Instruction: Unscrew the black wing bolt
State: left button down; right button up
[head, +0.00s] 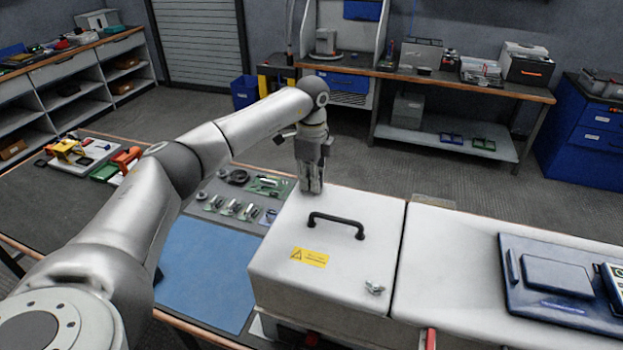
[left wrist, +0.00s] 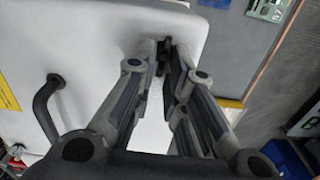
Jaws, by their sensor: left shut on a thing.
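A white cabinet cover (head: 290,235) with a black bar handle (head: 337,224) and a yellow warning label (head: 310,257) lies in the middle of the head view. My left gripper (head: 312,189) points down at its far left corner. In the left wrist view the fingertips (left wrist: 163,52) are closed around a small dark piece (left wrist: 163,64) at the cover's surface, which looks like the black wing bolt. The fingers hide most of it. A greenish-silver wing bolt (head: 374,288) sits at the cover's near right corner. My right gripper is not in view.
A workbench with a blue mat (head: 205,275) and several small tools lies left of the cover. A dark blue case (head: 560,285) rests on the white surface at right. Open floor lies behind, before the back bench (head: 430,78).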

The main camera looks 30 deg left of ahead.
pick_arm(q)
jog(key=shift+s+f, duration=0.1)
jog(key=shift+f, duration=0.15)
jog(key=c, duration=1.8)
grip_release()
jog(key=shift+o, duration=0.7)
jog(key=shift+r, duration=0.1)
jog(key=shift+r, duration=0.2)
notch_tip(320, 180, up, 12)
jog(key=shift+f, duration=0.25)
